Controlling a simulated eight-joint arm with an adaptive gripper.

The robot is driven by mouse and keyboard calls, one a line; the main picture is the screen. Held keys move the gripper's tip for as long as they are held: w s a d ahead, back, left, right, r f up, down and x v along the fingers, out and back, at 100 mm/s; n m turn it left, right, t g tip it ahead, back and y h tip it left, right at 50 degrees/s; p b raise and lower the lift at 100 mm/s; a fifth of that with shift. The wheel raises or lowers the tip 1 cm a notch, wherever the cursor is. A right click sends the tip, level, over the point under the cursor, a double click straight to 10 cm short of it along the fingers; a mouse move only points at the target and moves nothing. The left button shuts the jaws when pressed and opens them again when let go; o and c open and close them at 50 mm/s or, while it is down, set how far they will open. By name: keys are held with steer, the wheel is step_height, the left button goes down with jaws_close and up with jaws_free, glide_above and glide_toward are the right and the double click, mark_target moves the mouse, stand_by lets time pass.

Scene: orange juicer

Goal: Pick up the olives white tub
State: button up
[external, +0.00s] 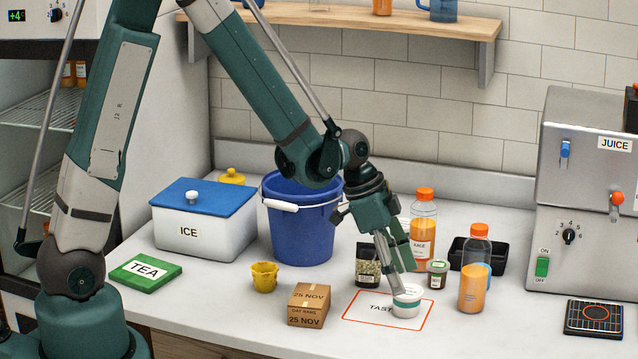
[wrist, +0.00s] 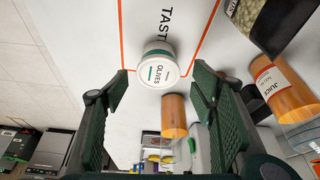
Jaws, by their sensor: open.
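The olives white tub (external: 407,303) stands upright on the counter, at the right part of the red-outlined "TAST…" area (external: 356,295). In the wrist view the tub (wrist: 156,62), with its "OLIVES" label, lies just ahead of the fingertips, roughly centred between them. My gripper (external: 398,283) is open and points down at the tub, with a finger overlapping the tub's top in the external view. In the wrist view its two green fingers (wrist: 160,88) are spread wide with nothing between them. Whether a finger touches the tub cannot be told.
Orange juice bottles (external: 474,278), a small green-labelled jar (external: 437,276) and a dark-labelled pouch (external: 368,266) stand close by. A cardboard box (external: 308,305) is left of the outlined area. A blue bucket (external: 300,230) is behind.

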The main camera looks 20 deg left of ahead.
mark_target(409, 292)
steer(key=shift+b+x, duration=0.55)
steer(key=shift+x, duration=2.05)
steer(key=shift+s+d, duration=0.15)
steer(key=c, duration=0.9)
